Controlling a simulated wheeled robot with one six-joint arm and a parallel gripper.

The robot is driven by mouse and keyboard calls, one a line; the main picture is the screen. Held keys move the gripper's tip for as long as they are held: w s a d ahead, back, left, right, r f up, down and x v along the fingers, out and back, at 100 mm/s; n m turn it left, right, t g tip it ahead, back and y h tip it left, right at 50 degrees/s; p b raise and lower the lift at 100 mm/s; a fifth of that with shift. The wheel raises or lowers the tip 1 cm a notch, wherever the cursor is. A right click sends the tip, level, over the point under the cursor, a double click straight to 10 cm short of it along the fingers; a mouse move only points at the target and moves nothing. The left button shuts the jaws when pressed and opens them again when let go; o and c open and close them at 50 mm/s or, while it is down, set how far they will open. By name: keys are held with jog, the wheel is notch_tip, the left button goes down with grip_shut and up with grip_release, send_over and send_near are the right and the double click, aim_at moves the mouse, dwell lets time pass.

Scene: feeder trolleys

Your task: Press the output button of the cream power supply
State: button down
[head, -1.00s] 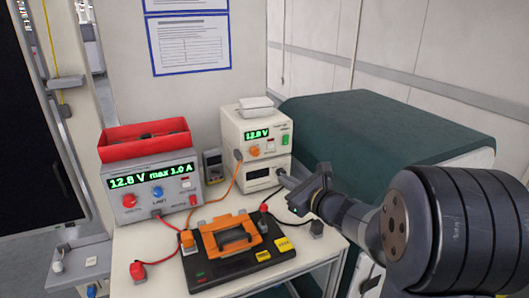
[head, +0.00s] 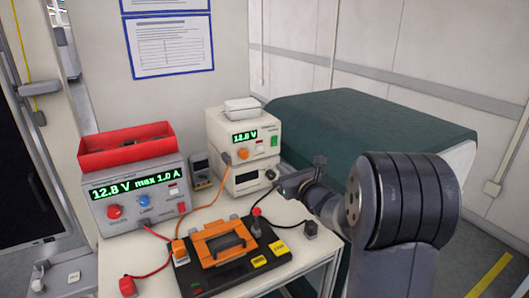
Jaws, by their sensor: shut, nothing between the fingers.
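The cream power supply (head: 222,127) stands at the back right of the white bench, with a lit green 12.8 V display. Its front has an orange knob (head: 243,154), a small pale button (head: 259,150) and a green switch (head: 274,141) at the right. I cannot read which one is labelled output. It rests on a second cream unit (head: 234,184) with a dark display. My gripper (head: 281,184) is shut and empty, pointing left, near the lower right front of the second unit and below the cream supply's controls. Whether it touches anything is unclear.
A grey power supply (head: 105,215) with a red tray (head: 120,152) on top stands left. A small meter (head: 201,170) stands between the supplies. An orange-and-black fixture (head: 218,240) with cables fills the bench front. A green-topped cabinet (head: 350,120) is at right.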

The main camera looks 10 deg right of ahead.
aim_at(260, 146)
jog(key=p+x, duration=0.2)
jog(key=x, duration=0.9)
jog(key=shift+p, duration=0.4)
jog(key=shift+w+a, duration=0.1)
jog(key=shift+w, duration=0.15)
jog(key=shift+f, duration=0.1)
jog(key=shift+w+a+b, duration=0.15)
jog(key=shift+w+b, duration=0.2)
jog(key=shift+b, duration=0.35)
jog(key=shift+w+r, duration=0.1)
jog(key=shift+r, duration=0.3)
jog(key=shift+a, duration=0.1)
